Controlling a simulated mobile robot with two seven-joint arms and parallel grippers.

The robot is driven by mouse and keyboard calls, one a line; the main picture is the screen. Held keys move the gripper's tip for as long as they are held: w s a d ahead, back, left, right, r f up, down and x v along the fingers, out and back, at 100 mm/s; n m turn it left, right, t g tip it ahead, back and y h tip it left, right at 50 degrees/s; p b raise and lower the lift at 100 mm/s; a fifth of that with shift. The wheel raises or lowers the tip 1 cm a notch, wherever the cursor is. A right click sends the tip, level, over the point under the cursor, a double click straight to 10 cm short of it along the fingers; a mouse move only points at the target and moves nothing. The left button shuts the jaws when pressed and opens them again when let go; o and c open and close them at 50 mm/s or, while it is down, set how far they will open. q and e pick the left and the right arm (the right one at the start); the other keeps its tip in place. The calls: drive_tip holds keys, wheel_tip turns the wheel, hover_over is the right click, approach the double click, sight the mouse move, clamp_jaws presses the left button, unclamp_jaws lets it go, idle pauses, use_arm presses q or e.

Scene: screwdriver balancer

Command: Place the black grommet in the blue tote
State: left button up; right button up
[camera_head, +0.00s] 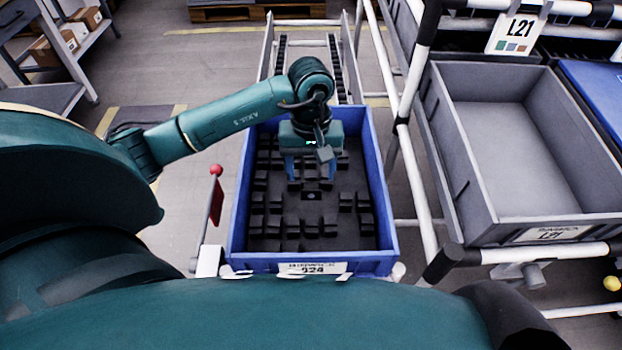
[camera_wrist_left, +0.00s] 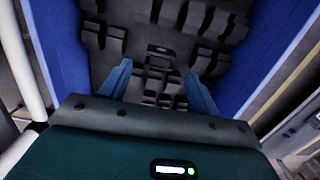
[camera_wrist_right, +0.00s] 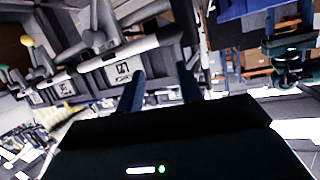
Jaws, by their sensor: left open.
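The blue tote (camera_head: 372,190) stands in front of me with a dark insert inside, holding rows of black blocks. A small flat dark piece (camera_head: 311,195), which may be the black grommet, lies in the tote among the blocks. It also shows in the left wrist view (camera_wrist_left: 158,49), just beyond and between the fingertips. My left gripper (camera_head: 311,178) points down into the tote, with its blue fingers apart and nothing seen between them. My right gripper (camera_wrist_right: 160,72) has its fingers apart and empty, away from the tote, facing a rack.
A grey bin (camera_head: 515,150) labelled L21 sits on a white tube rack at the right. A red-topped lever (camera_head: 215,195) stands left of the tote. A shelf with cardboard boxes (camera_head: 60,42) is at the far left. Tote walls surround my left gripper.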

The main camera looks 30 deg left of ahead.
sight(311, 182)
use_arm(q)
wheel_tip(311, 182, up, 7)
drive_tip(key=shift+w, duration=0.15)
use_arm(e)
drive_tip(key=shift+a+f, duration=0.25)
drive_tip(key=shift+f, duration=0.05)
use_arm(q)
drive_tip(key=shift+a+r, duration=0.1)
